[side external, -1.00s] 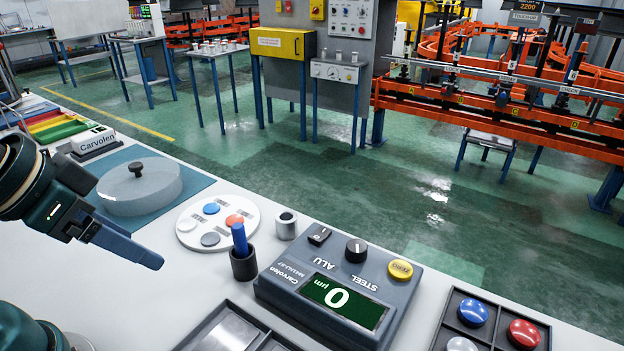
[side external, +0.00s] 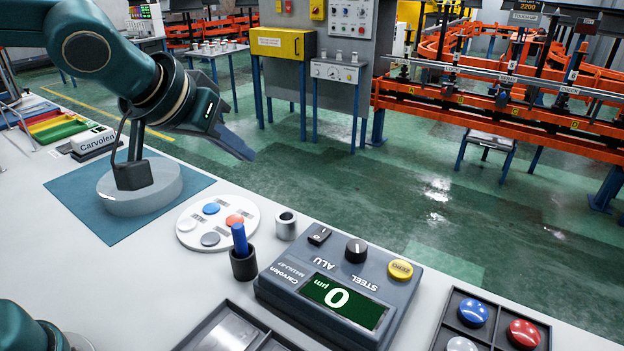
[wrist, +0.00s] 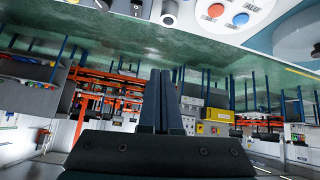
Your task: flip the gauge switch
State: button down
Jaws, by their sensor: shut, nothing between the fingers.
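The gauge (side external: 338,290) is a grey box on the white bench, its green display reading 0 µm. A small black rocker switch (side external: 319,235) sits at its back left corner, and a black knob (side external: 356,250) between the ALU and STEEL labels. A yellow button (side external: 400,269) is at the right. My gripper (side external: 246,154) is shut and empty, raised above the bench, up and left of the gauge in the side view. In the wrist view its fingers (wrist: 160,75) are together, and only a cut-off edge of the gauge (wrist: 120,5) shows at the top.
A pen in a black cup (side external: 243,264) and a metal cylinder (side external: 286,225) stand left of the gauge. A round white plate (side external: 187,238) with coloured discs lies behind them. A tray (side external: 538,334) of coloured domes is at the right.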

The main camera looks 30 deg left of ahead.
jog(key=w+d+f+m+g, duration=0.1)
jog(key=w+d+f+m, duration=0.1)
jog(key=d+f, duration=0.3)
jog(key=shift+w+d+h, duration=0.3)
jog(key=shift+w+d, duration=0.05)
jog(key=shift+d, duration=0.1)
send_over(319, 233)
jog(key=s, duration=0.2)
notch_tip(319, 233, down, 8)
jog(key=shift+a+f, duration=0.1)
jog(key=shift+f, duration=0.1)
jog(key=shift+s+f, duration=0.2)
jog(key=shift+f, duration=0.9)
jog(key=shift+s+f, duration=0.1)
jog(key=shift+f, duration=0.5)
